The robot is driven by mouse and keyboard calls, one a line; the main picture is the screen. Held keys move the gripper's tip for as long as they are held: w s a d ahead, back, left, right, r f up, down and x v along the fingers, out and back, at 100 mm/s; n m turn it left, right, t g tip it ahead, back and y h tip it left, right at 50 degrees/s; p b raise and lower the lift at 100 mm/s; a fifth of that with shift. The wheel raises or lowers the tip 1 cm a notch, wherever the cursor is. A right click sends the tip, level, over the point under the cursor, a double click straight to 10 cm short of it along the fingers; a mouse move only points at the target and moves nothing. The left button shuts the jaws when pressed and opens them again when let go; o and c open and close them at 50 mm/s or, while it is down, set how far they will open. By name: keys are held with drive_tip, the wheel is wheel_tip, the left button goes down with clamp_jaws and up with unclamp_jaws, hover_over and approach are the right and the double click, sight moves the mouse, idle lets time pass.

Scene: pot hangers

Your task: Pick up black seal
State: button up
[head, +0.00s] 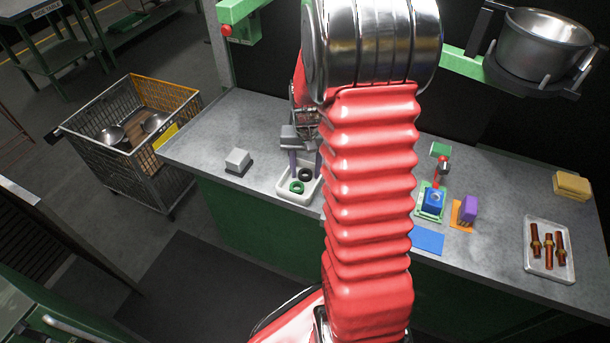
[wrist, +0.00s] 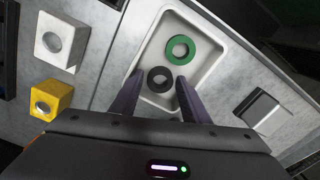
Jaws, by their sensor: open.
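The black seal (wrist: 160,70) is a small dark ring lying in a white tray (wrist: 215,52), beside a larger-looking green seal (wrist: 170,49). In the head view the black seal (head: 305,170) lies just behind the green seal (head: 297,191) in the tray (head: 290,197). My gripper (wrist: 160,77) is open, with its two purple fingers pointing down toward the tray. In the wrist view the fingertips appear on either side of the black seal, with nothing held. I cannot tell how high the tips are above it. In the head view my gripper (head: 305,165) is partly hidden by my red arm.
A pot (head: 540,50) hangs at the upper right.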

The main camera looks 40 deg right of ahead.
drive_tip(key=shift+c, duration=0.2)
idle(0.3)
drive_tip(key=c, duration=0.8)
